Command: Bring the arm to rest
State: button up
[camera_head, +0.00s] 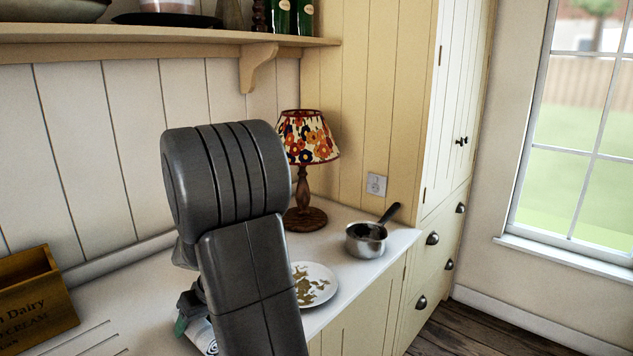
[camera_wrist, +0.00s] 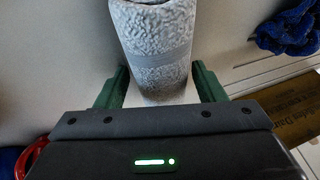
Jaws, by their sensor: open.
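My arm fills the middle of the head view and hides most of my gripper; one green finger shows low at its left side. In the wrist view my gripper (camera_wrist: 161,85) is open, with its two green fingers apart. A pale grey, textured roll (camera_wrist: 153,38) stands between and beyond the fingers. A gap shows on each side, so the fingers do not appear to press on it. A patterned white piece (camera_head: 201,336), perhaps the same roll, shows beside my arm in the head view.
A wooden crate (camera_head: 36,300) stands left on the white counter. A plate with scraps (camera_head: 318,284), a saucepan (camera_head: 366,240) and a flowered lamp (camera_head: 308,140) stand right of my arm. A shelf (camera_head: 150,39) runs above. Blue cloth (camera_wrist: 290,28) lies near the roll.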

jog(key=shift+r, duration=1)
